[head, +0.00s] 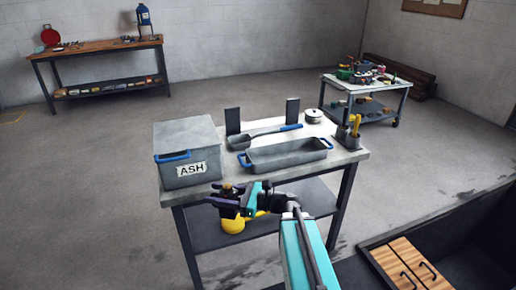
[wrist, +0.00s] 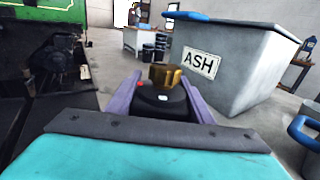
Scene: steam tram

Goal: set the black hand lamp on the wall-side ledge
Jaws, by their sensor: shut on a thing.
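The black hand lamp (wrist: 160,101) is between the two purple fingers of my gripper (wrist: 163,108) in the wrist view. It has a brass-coloured top, a small red spot and a small white spot; its lower part is hidden behind my gripper body. In the head view my gripper (head: 226,197) is in front of the near edge of the grey table, below the ash box; the lamp there is small and hard to make out. I cannot pick out a wall-side ledge for certain in either view.
The grey ash box (head: 187,152) stands on the table's left (head: 345,158), beside a metal tray (head: 285,155) and a shovel (head: 262,135). A yellow container (head: 232,225) is on the lower shelf. A workbench (head: 97,47) stands by the back wall; open floor lies between.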

